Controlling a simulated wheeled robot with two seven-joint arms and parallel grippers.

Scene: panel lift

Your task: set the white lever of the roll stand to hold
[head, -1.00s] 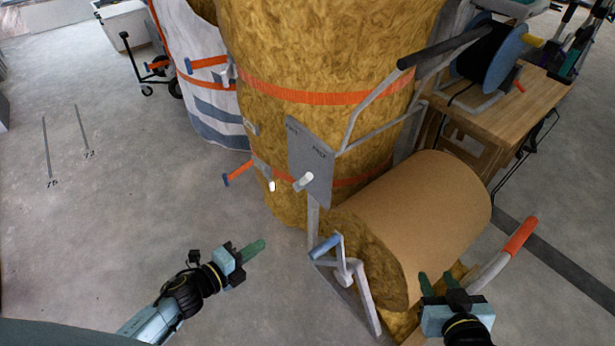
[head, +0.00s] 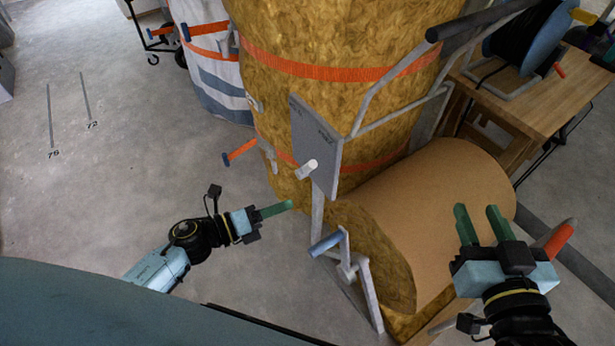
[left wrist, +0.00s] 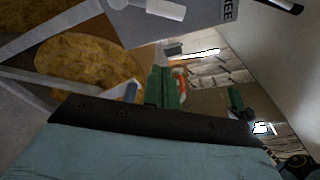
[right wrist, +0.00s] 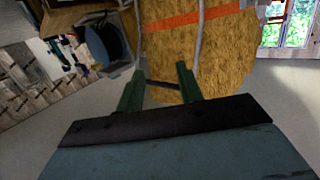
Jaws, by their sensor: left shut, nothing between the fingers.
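The white lever (head: 308,170) sticks out from the lower part of a grey upright plate (head: 320,135) on the roll stand. Small lettering at the plate's top corners is too small to read surely in the head view. The lever (left wrist: 165,9) is at the top of the left wrist view, with lettering ending in "EE" on the plate beside it. My left gripper (head: 289,206) is shut and empty, below and left of the lever, apart from it. My right gripper (head: 477,212) is open and empty, in front of the brown roll (head: 430,205).
A blue-handled crank (head: 327,244) stands below the lever, and an orange-tipped handle (head: 560,238) is beside my right gripper. A wooden bench (head: 560,95) is at right.

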